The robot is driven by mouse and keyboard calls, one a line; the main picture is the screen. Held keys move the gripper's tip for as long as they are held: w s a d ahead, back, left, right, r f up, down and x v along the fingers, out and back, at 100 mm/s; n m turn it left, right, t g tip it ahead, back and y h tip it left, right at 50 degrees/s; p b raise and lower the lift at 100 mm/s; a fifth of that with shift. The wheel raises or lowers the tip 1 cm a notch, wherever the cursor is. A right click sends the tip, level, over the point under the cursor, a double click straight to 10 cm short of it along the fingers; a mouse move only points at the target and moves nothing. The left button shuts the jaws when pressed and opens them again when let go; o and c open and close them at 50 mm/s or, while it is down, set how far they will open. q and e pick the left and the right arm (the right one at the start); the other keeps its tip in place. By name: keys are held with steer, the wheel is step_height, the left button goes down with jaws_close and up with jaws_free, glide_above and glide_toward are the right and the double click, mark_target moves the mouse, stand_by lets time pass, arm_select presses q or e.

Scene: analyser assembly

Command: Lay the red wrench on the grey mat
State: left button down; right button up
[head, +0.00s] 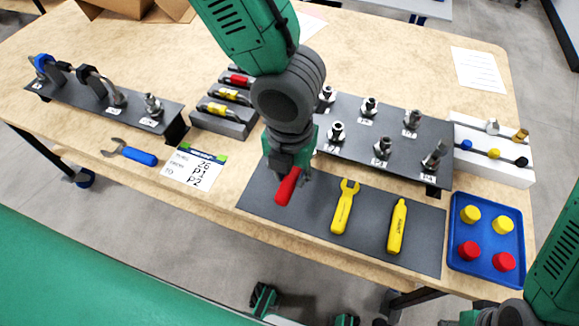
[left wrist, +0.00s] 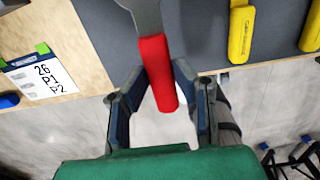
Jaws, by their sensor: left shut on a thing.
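The red wrench (head: 287,187) is in the jaws of my left gripper (head: 292,173), over the left part of the grey mat (head: 365,224). In the head view only its red handle shows, and my gripper hides the rest. In the left wrist view, the red handle (left wrist: 158,75) sits between the two fingers (left wrist: 160,98), and the grey metal head points away over the mat (left wrist: 195,35). I cannot tell whether the wrench touches the mat. My right gripper is out of view; only part of its arm shows at lower right.
A yellow wrench (head: 345,207) and a yellow tool (head: 397,227) lie on the mat. A blue tray (head: 486,268) with caps stands to its right. A blue-handled wrench (head: 130,152) and a label card (head: 194,166) lie left. A dark fitting rack (head: 400,147) stands behind.

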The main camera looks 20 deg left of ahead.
arm_select(q)
steer(key=shift+d+f+b, duration=0.15)
steer(key=shift+f+b, duration=0.15)
steer(key=shift+f, duration=0.15)
steer(key=f+b, duration=0.4)
steer(key=shift+a, duration=0.25)
steer(key=shift+s+f+b, duration=0.1)
steer(key=shift+f+b, duration=0.2)
steer(key=shift+f, duration=0.25)
steer(key=shift+s+d, duration=0.1)
steer(key=c, duration=1.2)
jaws_free()
steer(key=shift+d, duration=0.1)
